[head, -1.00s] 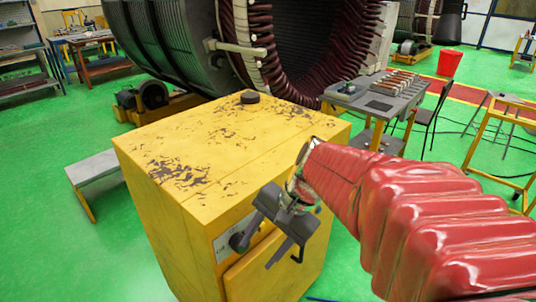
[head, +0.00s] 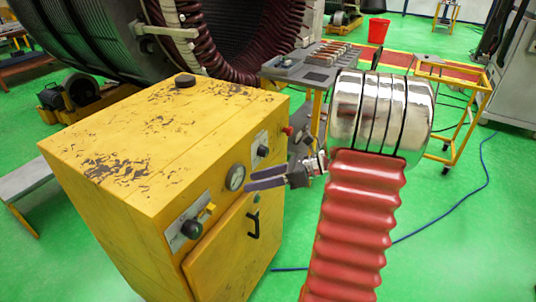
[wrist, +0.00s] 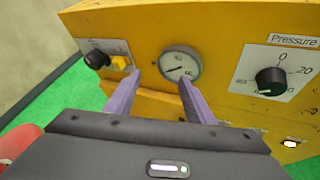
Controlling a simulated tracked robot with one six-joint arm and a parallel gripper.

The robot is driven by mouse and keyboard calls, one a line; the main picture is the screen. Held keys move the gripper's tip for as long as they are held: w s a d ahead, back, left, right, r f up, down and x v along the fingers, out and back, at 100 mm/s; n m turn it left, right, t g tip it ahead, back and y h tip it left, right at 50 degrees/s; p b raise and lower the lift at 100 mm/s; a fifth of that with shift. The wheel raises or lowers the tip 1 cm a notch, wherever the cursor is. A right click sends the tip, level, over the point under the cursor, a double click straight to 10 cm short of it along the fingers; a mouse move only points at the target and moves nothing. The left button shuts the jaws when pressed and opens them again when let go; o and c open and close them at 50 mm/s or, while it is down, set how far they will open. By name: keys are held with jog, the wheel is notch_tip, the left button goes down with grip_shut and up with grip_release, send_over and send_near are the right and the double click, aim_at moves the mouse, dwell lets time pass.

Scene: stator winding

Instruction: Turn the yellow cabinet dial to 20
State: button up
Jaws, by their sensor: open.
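The yellow cabinet (head: 130,150) stands left of my arm. Its dial is a black knob (wrist: 270,80) on a white plate marked "Pressure", at the right of the wrist view, with 0 above it and 20 to its upper right. Its exact setting is hard to read. In the head view the dial (head: 263,151) is small, at the right end of the panel. My gripper (head: 249,179) is open and empty, its fingers toward the round gauge. In the wrist view the gripper (wrist: 160,80) is left of the dial, apart from it.
The gauge (wrist: 180,64) sits between the dial and another black knob (head: 191,229) beside a yellow switch (head: 207,212). A black door handle (head: 253,224) sticks out below. A grey bench (head: 312,68) stands behind the cabinet.

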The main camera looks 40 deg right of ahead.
jog(key=d+f+m+t+h, duration=0.15)
jog(key=d+m+t, duration=0.35)
jog(key=d, duration=0.5)
jog(key=m+t+h, duration=0.2)
jog(key=m, duration=0.4)
send_near(267, 153)
jog(key=v, duration=0.5)
jog(key=shift+w+f, duration=0.1)
jog(key=shift+f, duration=0.05)
jog(key=shift+w+a, duration=0.1)
jog(key=x, duration=1.3)
jog(key=shift+w, duration=0.35)
jog(key=c, duration=1.1)
jog(key=shift+o, duration=0.2)
jog(key=shift+a, duration=0.15)
